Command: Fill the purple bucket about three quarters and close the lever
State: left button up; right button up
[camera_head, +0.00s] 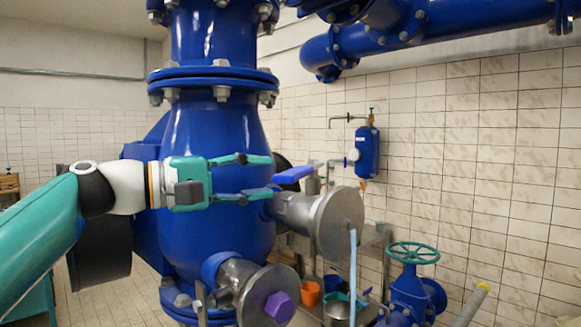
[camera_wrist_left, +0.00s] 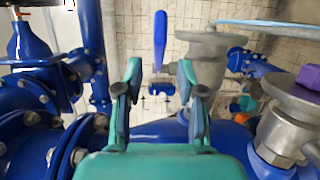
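My left gripper (camera_head: 268,176) is open and empty, its fingers apart in front of the big blue pump body. The blue lever (camera_head: 293,174) sits just beyond the fingertips, on the valve of a steel outlet pipe. In the left wrist view the lever (camera_wrist_left: 160,40) stands upright ahead of the open left gripper (camera_wrist_left: 160,78), apart from both fingers. A pale blue water stream (camera_head: 352,270) runs down from the steel flange (camera_head: 340,222). I cannot make out a purple bucket or its water level. My right gripper is not in view.
An orange bucket (camera_head: 309,293), a blue bucket (camera_head: 332,284) and a steel pot (camera_head: 337,315) stand low behind the flanges. A purple hex plug (camera_head: 280,307) is on the lower flange. A blue valve with a teal handwheel (camera_head: 412,253) stands at the right.

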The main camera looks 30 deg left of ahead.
aim_at(296, 170)
pick_arm(q)
jog(key=p+x, duration=0.1)
jog(key=x, duration=0.6)
jog(key=shift+p, duration=0.35)
jog(key=shift+f, duration=0.1)
grip_shut()
jog(key=shift+w, duration=0.1)
